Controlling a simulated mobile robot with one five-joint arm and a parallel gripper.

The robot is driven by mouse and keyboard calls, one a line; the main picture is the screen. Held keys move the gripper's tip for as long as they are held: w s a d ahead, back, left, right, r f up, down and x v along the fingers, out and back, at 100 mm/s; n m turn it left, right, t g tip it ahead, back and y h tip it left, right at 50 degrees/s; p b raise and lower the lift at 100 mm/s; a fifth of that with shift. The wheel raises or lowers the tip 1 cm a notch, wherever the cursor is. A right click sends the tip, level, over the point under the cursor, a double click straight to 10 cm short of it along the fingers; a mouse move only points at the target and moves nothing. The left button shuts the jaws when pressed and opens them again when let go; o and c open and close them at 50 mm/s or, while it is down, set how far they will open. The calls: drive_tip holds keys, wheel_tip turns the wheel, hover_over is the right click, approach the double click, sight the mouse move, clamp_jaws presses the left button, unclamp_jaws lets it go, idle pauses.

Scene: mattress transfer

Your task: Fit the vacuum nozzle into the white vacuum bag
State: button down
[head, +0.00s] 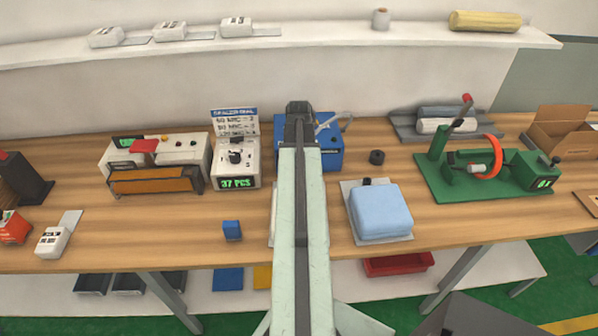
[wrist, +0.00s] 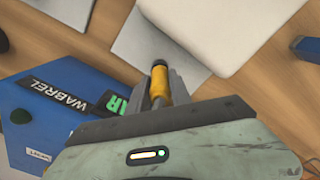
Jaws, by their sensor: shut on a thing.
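In the wrist view, my gripper (wrist: 160,97) is shut on the vacuum nozzle (wrist: 159,82), a yellow piece with a black tip. The nozzle tip points toward the white vacuum bag (wrist: 205,28), a pale rounded thing at the top. A flat light-grey sheet (wrist: 133,45) lies beside and under the bag. The tip appears over the sheet, near the bag's edge; I cannot tell if they touch. In the head view, my arm hides nearly all of the bag, and the nozzle cannot be made out. My gripper (head: 299,110) appears in front of the blue pump box (head: 329,155).
The labelled blue pump box (wrist: 50,105) is close to my gripper. A light-blue cushion (head: 380,209) lies on a pale sheet to the right. A small blue block (head: 232,230) stands at left. A dark cylinder (head: 377,157) and a green press (head: 480,175) are farther right.

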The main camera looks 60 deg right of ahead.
drive_tip(key=shift+f, duration=0.3)
drive_tip(key=c, duration=1.1)
unclamp_jaws()
wheel_tip(320, 180, up, 8)
drive_tip(key=p, duration=0.7)
drive_tip(key=shift+r+p, duration=0.1)
drive_tip(key=shift+p, duration=0.25)
